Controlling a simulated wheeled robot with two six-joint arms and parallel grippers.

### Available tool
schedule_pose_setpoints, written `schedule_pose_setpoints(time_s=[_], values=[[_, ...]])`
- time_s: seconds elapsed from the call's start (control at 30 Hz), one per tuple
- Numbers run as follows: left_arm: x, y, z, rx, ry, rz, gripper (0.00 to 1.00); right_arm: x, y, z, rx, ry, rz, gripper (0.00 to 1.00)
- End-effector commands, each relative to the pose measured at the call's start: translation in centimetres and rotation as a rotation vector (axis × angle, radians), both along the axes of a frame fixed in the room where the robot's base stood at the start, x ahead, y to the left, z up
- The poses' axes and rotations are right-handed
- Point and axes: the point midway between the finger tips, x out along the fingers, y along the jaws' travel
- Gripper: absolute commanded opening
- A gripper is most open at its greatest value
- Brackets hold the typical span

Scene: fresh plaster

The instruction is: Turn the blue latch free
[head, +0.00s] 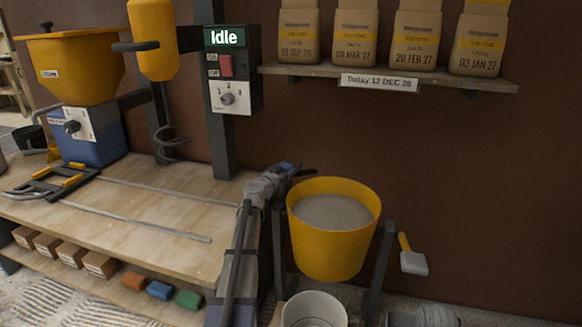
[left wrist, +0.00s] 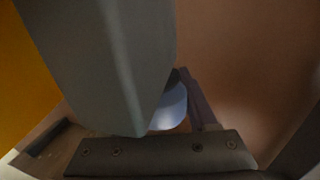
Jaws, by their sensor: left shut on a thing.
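The blue latch (head: 287,167) shows only as a small dark blue part beside the left rim of the yellow bucket (head: 331,245). My left gripper (head: 292,171) is at this latch and shut on it, hiding most of it. In the left wrist view, a pale blue piece (left wrist: 170,107) shows beside the large grey finger, and the rest is hidden. The yellow bucket hangs upright between dark posts and holds grey plaster (head: 333,210). My right gripper is not in view.
A white bucket (head: 314,312) stands below the yellow one. A workbench (head: 160,205) with a hopper machine (head: 80,70) is at left. A switch box (head: 232,70) reads Idle. Bags (head: 355,35) stand on a wall shelf (head: 400,76). A white-headed tool (head: 413,262) is at right.

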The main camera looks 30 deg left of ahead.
Motion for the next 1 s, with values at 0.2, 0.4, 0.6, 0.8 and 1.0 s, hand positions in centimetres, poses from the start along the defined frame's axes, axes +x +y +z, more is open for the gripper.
schedule_pose_setpoints(time_s=[0.2, 0.4, 0.6, 0.8, 1.0], values=[[0.0, 0.0, 0.0, 0.000, 0.000, 0.000, 0.62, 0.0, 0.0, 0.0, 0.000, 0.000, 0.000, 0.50], [0.0, 0.0, 0.0, 0.000, 0.000, -0.001, 0.84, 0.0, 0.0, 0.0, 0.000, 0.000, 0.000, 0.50], [0.0, 0.0, 0.0, 0.000, 0.000, -0.001, 0.89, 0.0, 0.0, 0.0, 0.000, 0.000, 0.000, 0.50], [-0.4, 0.0, 0.0, 0.000, 0.000, -0.001, 0.89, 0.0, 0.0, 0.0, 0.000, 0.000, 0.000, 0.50], [-2.5, -0.1, 0.0, 0.000, 0.000, -0.001, 0.89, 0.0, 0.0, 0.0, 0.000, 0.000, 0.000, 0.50]])
